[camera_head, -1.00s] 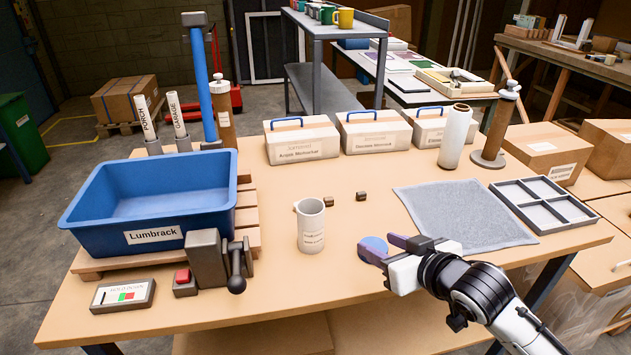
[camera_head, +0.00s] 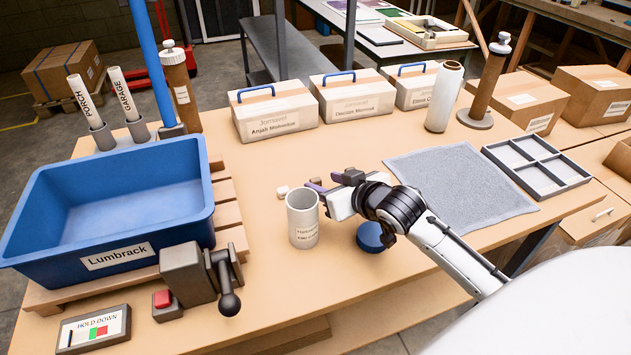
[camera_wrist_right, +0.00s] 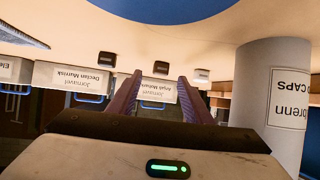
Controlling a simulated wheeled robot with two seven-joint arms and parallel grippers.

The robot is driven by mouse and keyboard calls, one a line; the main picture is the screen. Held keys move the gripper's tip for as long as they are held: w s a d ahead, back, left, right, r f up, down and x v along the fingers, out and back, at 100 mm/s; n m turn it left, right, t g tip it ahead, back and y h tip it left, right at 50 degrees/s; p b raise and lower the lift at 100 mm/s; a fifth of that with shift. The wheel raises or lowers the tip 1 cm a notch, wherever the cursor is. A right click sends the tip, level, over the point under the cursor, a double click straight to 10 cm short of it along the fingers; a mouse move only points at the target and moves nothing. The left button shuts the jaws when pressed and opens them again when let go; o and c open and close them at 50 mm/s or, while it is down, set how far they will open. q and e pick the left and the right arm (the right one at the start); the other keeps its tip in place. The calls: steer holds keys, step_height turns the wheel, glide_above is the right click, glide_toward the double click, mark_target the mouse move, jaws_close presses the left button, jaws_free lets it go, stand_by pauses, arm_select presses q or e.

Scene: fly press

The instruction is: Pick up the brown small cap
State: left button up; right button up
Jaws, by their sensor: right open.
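Two small dark brown caps (camera_wrist_right: 106,58) (camera_wrist_right: 161,67) stand on the table in the right wrist view. One lies beyond the gap between the fingertips; the other is off to the left. My right gripper (camera_head: 322,184) is open and empty beside the grey-white cup (camera_head: 303,219); its fingers also show in the wrist view (camera_wrist_right: 160,88). A small white cap (camera_head: 283,191) sits just behind the cup and shows in the wrist view (camera_wrist_right: 201,75). My left gripper is out of view.
The cup, labelled CAPS in the wrist view (camera_wrist_right: 275,100), stands close to the gripper. A blue disc (camera_head: 370,237) lies below the arm. A blue tub (camera_head: 110,215) and lever press (camera_head: 195,275) are left, white boxes (camera_head: 350,98) behind, a grey mat (camera_head: 460,190) right.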

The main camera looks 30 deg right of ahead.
mark_target(316, 179)
steer(key=x, duration=0.3)
steer(key=shift+w, duration=0.15)
steer(key=shift+c, duration=0.2)
jaws_close()
steer(key=shift+r, duration=0.1)
